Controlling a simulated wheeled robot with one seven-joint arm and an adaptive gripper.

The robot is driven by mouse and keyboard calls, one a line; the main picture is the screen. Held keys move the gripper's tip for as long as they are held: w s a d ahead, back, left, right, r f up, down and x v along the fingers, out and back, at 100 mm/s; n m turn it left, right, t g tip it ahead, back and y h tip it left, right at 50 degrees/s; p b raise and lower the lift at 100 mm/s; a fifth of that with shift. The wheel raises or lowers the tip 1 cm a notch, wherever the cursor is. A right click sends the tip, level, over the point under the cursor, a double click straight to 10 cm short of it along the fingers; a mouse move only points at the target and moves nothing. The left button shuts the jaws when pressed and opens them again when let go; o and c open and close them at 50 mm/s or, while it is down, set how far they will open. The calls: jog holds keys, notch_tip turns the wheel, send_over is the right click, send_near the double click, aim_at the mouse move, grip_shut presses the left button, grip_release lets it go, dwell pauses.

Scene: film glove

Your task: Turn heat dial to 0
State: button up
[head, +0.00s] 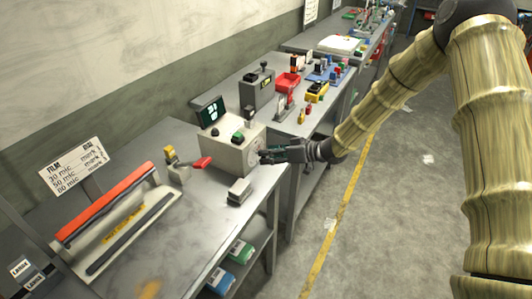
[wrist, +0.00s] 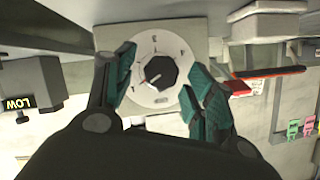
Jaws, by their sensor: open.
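The heat dial (wrist: 160,72) is a dark knob on a round white plate with markings around it, seen in the wrist view. It is on the front of a beige control box (head: 229,135), which stands on the grey bench. My gripper (wrist: 160,88) is open, with one green-padded finger on each side of the dial. The fingers appear apart from the knob; their exact depth to it is unclear. In the head view my gripper (head: 272,153) is at the box's right face and covers part of the dial plate. The knob's pointer appears toward the lower left in the wrist view.
A sealer with a red bar (head: 105,203) lies at left.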

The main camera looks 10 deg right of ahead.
jog(key=shift+x, duration=0.95)
jog(key=c, duration=1)
